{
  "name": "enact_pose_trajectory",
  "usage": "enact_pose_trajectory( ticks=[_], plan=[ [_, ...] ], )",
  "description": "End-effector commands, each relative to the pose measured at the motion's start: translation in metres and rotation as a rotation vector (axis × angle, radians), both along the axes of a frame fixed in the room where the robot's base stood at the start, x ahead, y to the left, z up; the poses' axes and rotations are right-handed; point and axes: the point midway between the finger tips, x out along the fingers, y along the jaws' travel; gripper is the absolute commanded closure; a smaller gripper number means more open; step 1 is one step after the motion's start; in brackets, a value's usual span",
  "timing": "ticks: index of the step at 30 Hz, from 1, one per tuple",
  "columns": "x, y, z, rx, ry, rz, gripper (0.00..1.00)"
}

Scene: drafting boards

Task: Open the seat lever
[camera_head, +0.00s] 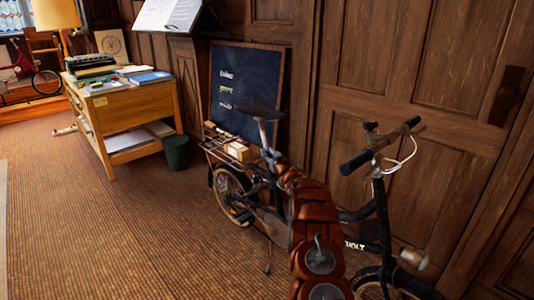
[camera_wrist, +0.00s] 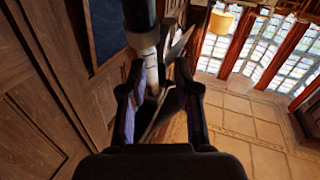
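A dark folding bicycle stands in front of the wooden door in the head view, with its black saddle (camera_head: 253,108) on a pale seat post (camera_head: 263,133). My gripper (camera_head: 272,160) is at the foot of this post, around the seat clamp, partly hidden by my own arm. In the wrist view the post (camera_wrist: 151,68) shows between and beyond the two fingers of my gripper (camera_wrist: 158,80). The fingers are apart. The seat lever cannot be told apart clearly from the dark parts near the clamp, and I cannot tell whether a finger touches it.
The handlebar (camera_head: 380,145) rises right of my arm, close to the door (camera_head: 435,75). A rear rack with a small box (camera_head: 238,151) lies behind the saddle. A blackboard (camera_head: 245,85) leans behind. A bin (camera_head: 176,152) and desk (camera_head: 130,108) stand left. Carpet at left is clear.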

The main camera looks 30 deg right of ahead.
Motion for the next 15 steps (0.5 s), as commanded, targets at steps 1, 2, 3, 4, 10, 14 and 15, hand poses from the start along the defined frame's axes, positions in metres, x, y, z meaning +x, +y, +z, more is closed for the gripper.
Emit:
enact_pose_trajectory(
  ticks=[1, 2, 3, 4, 10, 14, 15],
  plan=[
    [0.003, -0.001, 0.000, -0.002, -0.001, 0.001, 0.69],
    [0.005, -0.001, 0.000, -0.002, -0.002, 0.001, 0.69],
    [0.007, -0.001, 0.001, -0.004, -0.002, 0.002, 0.69],
    [0.008, 0.000, 0.001, -0.004, -0.002, 0.002, 0.69],
    [0.015, -0.001, 0.001, 0.000, -0.002, -0.001, 0.69],
    [0.017, -0.002, 0.002, 0.000, -0.003, -0.001, 0.69],
    [0.017, -0.002, 0.002, 0.000, -0.003, -0.001, 0.69]
  ],
)
